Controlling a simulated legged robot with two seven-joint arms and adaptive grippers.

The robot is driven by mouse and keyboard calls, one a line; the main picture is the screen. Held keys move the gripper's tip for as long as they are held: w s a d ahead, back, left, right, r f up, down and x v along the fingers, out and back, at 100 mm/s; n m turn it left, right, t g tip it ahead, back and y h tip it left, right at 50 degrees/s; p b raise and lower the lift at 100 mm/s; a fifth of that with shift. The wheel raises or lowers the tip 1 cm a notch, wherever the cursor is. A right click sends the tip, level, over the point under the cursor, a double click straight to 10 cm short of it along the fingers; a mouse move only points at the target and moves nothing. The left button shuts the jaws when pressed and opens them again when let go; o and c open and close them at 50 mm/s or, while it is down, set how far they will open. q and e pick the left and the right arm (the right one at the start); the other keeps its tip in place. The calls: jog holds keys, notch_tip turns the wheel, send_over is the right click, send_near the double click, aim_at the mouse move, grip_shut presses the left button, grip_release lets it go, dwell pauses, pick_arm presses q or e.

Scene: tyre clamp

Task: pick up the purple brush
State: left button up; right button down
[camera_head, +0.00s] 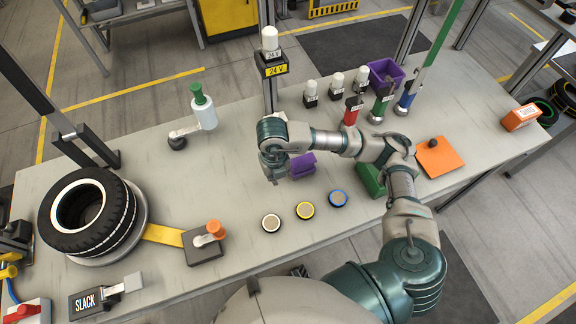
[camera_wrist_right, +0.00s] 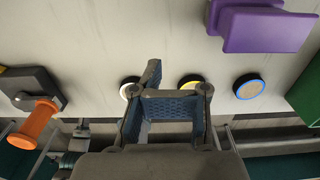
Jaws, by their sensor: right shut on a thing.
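The purple brush (camera_head: 303,165) lies on the grey workbench (camera_head: 240,150), just right of my right gripper (camera_head: 272,168) in the head view. In the right wrist view the brush (camera_wrist_right: 265,30) is at the upper right, clear of the fingers. My right gripper (camera_wrist_right: 172,95) has its fingers drawn in, with one segment lying across. I see no object between them, though the far side of the grip is hidden. In the head view my forearm and wrist partly cover the bench around the brush. My left gripper is not in view.
White, yellow and blue-rimmed discs (camera_head: 305,210) lie in front of the brush. A green block (camera_head: 370,179) is to the right, partly behind my arm. A 24 V post (camera_head: 270,70) and several bottles stand behind. A tyre (camera_head: 85,212) and orange-knobbed clamp (camera_head: 205,243) are left.

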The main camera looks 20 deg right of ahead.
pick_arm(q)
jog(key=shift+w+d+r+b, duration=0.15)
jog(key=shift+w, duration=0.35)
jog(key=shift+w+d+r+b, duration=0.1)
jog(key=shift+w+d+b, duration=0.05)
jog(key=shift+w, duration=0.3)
pick_arm(e)
jog(key=s+a, duration=0.4)
jog(key=a, duration=0.4)
jog(key=shift+s+r, duration=0.15)
jog(key=shift+r, duration=0.3)
jog(key=c, duration=1.5)
grip_release()
jog(key=o, duration=1.1)
jog(key=shift+a, duration=0.1)
